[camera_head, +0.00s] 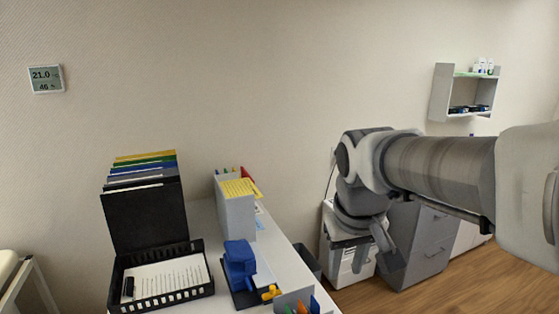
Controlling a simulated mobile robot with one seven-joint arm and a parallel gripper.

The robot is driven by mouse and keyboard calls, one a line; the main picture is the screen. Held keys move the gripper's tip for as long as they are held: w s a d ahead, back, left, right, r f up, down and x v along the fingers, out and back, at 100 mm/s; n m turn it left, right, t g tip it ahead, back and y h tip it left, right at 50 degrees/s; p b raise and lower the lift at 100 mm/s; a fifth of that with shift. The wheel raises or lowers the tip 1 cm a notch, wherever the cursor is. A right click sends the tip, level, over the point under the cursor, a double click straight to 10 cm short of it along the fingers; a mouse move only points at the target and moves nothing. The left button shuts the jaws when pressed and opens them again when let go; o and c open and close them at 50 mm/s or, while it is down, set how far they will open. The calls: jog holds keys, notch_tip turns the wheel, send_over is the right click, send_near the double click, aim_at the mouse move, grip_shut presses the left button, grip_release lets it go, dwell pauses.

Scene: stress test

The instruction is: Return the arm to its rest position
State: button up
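My arm (440,172) reaches in from the right edge of the head view and extends to the left at about mid-height. Its wrist bends downward at the far end. My gripper (364,240) points down there, in front of a white bin-like unit and to the right of the desk. One finger shows on the right side of the gripper.
A white desk (205,222) at lower left holds a black file box (145,215), a black paper tray (205,272), a blue device (240,262) and a magazine holder (236,215). Grey drawers (425,245) and a wall shelf (440,92) are at right. Wooden floor (440,290) is clear at lower right.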

jog(key=s+d+f+m+t, duration=0.1)
jog(key=s+d+m+t, duration=0.1)
jog(key=s, duration=1)
jog(key=shift+s+d+f, duration=0.25)
jog(key=shift+d+f, duration=0.1)
jog(key=shift+d, duration=0.1)
dwell(0.6)
